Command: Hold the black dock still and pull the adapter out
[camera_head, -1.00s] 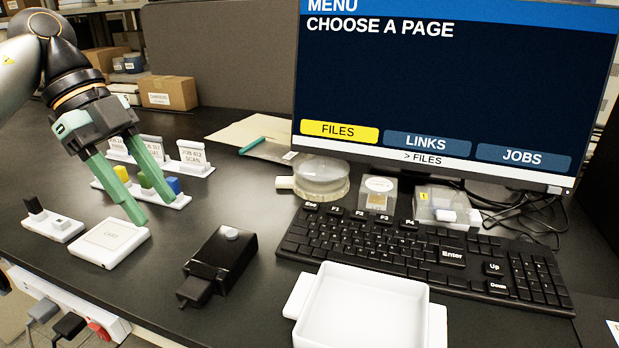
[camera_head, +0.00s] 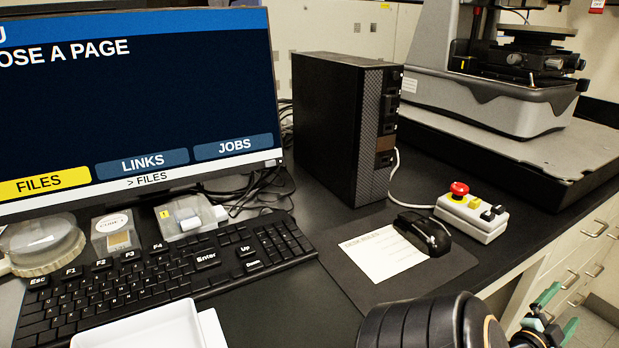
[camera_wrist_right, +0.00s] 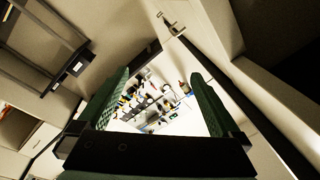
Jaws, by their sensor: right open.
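The black dock and the adapter are out of view in both current views. My right gripper (camera_head: 556,316) is at the lower right of the head view, past the front edge of the table. Its two green fingers are apart with nothing between them. In the right wrist view the same open gripper (camera_wrist_right: 160,100) shows a finger on each side, with only distant background in the gap. My left gripper is not in view.
A white tray (camera_head: 212,329) sits in front of the keyboard (camera_head: 160,275). The monitor (camera_head: 130,90) stands behind. A black computer tower (camera_head: 340,125), a mouse (camera_head: 424,233) on a mat and a button box (camera_head: 472,213) stand to the right. Drawers (camera_head: 590,245) lie below the table edge.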

